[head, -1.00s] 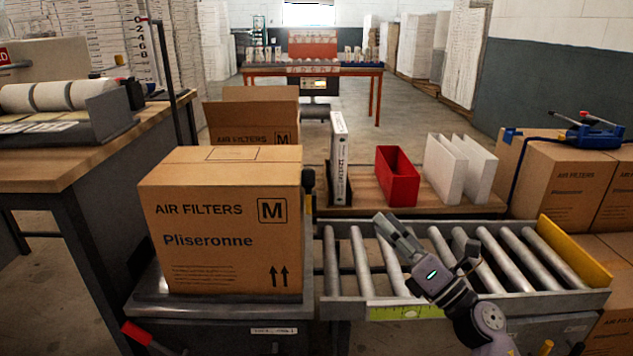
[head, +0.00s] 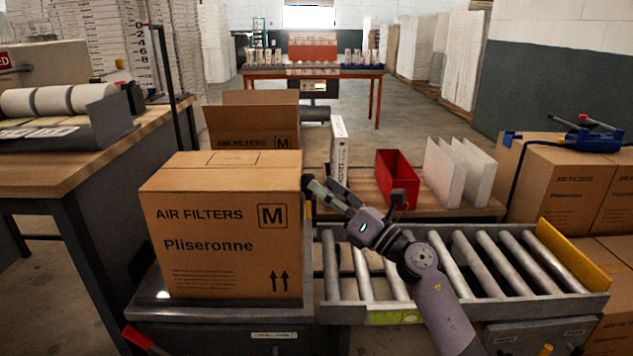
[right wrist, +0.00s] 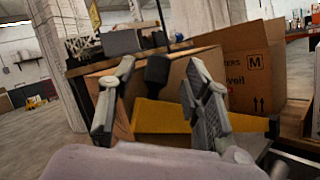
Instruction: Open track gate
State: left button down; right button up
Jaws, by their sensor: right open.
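The track gate appears to be the yellow plate (right wrist: 165,117) with a black knob (right wrist: 157,70) in the right wrist view. My right gripper (head: 327,187) is open and empty, pointing left at the knob. In the right wrist view the knob appears between the two spread fingers (right wrist: 160,72); I cannot tell whether they touch it. My left gripper is not in view.
A large air filters carton (head: 222,270) stands left of the roller track (head: 492,262). A yellow end plate (head: 572,258) closes the track's right end. A white box (head: 339,150), a red bin (head: 398,180) and white panels (head: 445,170) stand behind. A red-handled lever (head: 138,336) is at lower left.

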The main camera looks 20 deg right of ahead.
jog(key=shift+x, duration=1.55)
grip_shut()
